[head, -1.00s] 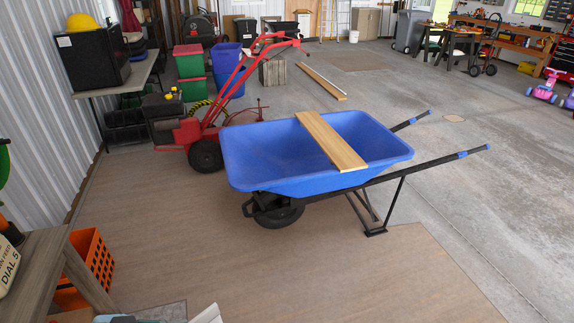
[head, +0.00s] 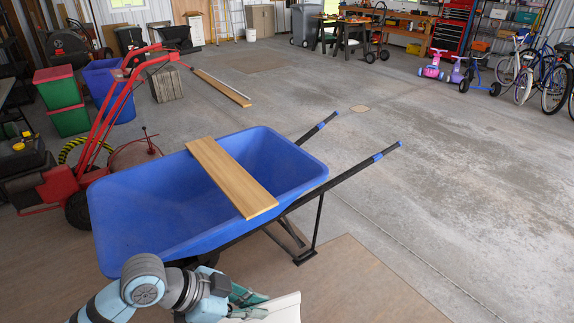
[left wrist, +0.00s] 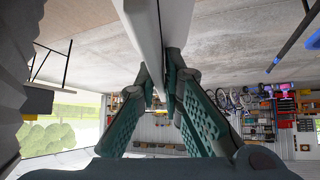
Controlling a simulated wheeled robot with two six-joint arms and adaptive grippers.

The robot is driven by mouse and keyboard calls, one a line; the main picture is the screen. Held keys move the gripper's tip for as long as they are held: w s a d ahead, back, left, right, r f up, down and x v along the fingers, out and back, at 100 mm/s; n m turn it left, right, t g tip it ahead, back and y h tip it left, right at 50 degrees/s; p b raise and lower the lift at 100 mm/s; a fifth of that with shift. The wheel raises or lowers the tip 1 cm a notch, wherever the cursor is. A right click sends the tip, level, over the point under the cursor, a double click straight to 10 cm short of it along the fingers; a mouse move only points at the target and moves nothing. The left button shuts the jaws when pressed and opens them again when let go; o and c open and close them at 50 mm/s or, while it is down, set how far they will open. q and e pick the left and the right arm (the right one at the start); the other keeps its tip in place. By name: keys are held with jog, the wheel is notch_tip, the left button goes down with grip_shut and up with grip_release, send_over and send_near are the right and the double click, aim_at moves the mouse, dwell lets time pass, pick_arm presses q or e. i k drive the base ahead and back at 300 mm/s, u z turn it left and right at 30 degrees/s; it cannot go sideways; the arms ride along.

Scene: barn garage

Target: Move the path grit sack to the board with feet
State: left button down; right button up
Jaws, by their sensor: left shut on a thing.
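My left gripper (head: 246,298) is at the bottom of the head view, shut on a pale sack-like thing (head: 282,309), probably the path grit sack. Its label does not show and its lower part is cut off. In the left wrist view the two teal fingers (left wrist: 162,85) press on both sides of the pale thing (left wrist: 151,30). A wooden board (head: 228,172) lies across the blue wheelbarrow's tray, beyond the gripper; I cannot see feet on it. My right gripper is not in view.
The blue wheelbarrow (head: 160,215) stands just ahead, its handles pointing right and away. A red tiller (head: 68,183) is at its left. Another board (head: 222,88) lies on the floor farther back.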

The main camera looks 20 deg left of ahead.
aim_at(243, 188)
jog(key=u, duration=0.1)
jog(key=i, duration=1.95)
jog(key=u, duration=0.55)
